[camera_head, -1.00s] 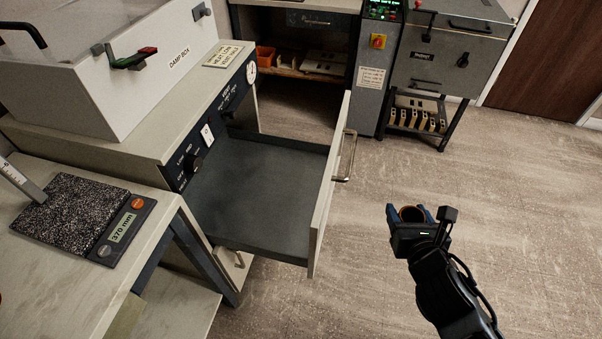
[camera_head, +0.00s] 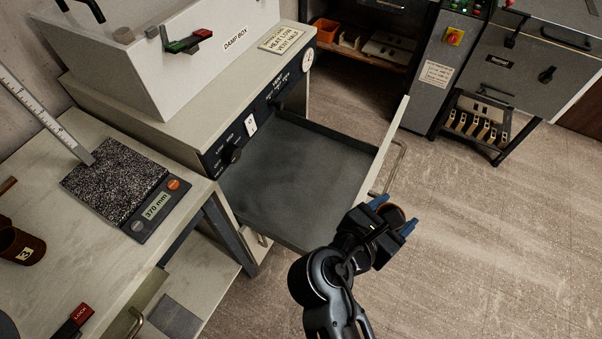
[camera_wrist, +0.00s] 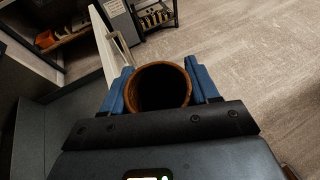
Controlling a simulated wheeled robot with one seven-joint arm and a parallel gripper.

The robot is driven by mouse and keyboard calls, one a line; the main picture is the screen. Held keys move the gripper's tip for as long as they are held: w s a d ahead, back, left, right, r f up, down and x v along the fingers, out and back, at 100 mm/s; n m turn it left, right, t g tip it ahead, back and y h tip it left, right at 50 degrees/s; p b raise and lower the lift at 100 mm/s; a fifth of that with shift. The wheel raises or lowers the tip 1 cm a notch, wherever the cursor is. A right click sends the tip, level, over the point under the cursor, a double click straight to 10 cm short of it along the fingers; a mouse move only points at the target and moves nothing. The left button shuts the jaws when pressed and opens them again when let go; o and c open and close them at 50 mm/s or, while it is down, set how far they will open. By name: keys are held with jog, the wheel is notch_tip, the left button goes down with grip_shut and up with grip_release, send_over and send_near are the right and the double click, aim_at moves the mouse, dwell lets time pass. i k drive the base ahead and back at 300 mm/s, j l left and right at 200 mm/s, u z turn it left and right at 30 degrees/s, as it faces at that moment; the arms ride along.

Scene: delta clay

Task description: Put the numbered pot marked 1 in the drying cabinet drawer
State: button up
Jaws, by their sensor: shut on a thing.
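My gripper (camera_head: 392,218) is shut on a brown pot (camera_head: 391,214), held just outside the front right corner of the open drawer. In the wrist view the pot (camera_wrist: 158,88) sits between the blue fingertips with its round mouth open toward the camera and its inside dark. No number shows on the held pot in either view. The drying cabinet drawer (camera_head: 300,175) is pulled out, and its grey floor looks empty. My arm hides part of the drawer's front corner. The drawer front (camera_head: 385,150) with its metal handle stands between the drawer space and the open floor.
A pot marked 3 (camera_head: 20,245) stands on the left bench. The damp box (camera_head: 190,60) stands on the cabinet top. A grey machine (camera_head: 535,60) is at the back right. Open floor lies to the right.

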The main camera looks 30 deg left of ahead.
aim_at(318, 188)
jog(key=i+j, duration=0.35)
jog(key=j, duration=0.15)
jog(key=i+j, duration=0.35)
jog(key=j, duration=0.15)
